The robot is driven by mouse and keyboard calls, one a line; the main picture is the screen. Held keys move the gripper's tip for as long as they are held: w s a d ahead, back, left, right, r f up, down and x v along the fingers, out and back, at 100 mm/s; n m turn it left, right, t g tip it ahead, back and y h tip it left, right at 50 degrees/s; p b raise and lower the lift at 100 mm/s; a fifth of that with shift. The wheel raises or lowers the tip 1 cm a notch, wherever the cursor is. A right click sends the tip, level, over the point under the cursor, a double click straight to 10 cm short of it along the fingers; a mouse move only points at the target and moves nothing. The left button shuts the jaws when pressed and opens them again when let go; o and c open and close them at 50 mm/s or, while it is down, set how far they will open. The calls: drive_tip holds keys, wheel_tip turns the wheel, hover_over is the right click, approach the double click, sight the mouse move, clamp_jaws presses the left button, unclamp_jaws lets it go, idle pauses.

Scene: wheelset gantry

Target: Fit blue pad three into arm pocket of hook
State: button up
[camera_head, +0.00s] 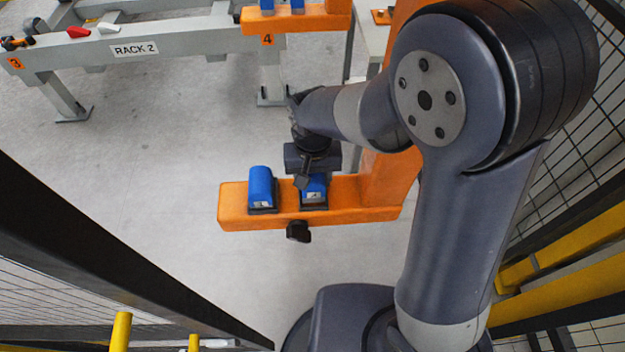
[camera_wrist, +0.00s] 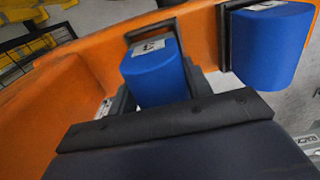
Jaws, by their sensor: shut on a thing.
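The hook's orange lower arm (camera_head: 348,214) reaches left from its orange upright in the head view. Two blue pads on dark backings are at it. The left pad (camera_head: 261,187) sits in place on the arm and shows at the upper right in the wrist view (camera_wrist: 268,42). The other pad (camera_head: 314,190) is right of it, under my gripper (camera_head: 303,181). In the wrist view my gripper (camera_wrist: 156,88) is shut on this pad (camera_wrist: 154,77), a dark finger on either side. Its label is too small to read. I cannot tell whether it is fully seated.
A grey rack (camera_head: 170,45) marked RACK 2 stands at the back left. Another orange arm (camera_head: 300,20) with blue pads is at the top. Mesh fencing (camera_head: 585,140) with yellow rails is close on the right. Floor left of the hook arm is clear.

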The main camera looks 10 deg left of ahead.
wheel_tip(320, 180, down, 2)
drive_tip(key=shift+c, duration=0.5)
drive_tip(key=o, duration=1.3)
drive_tip(key=shift+r, duration=0.1)
wheel_tip(320, 180, up, 12)
drive_tip(key=shift+f, duration=0.1)
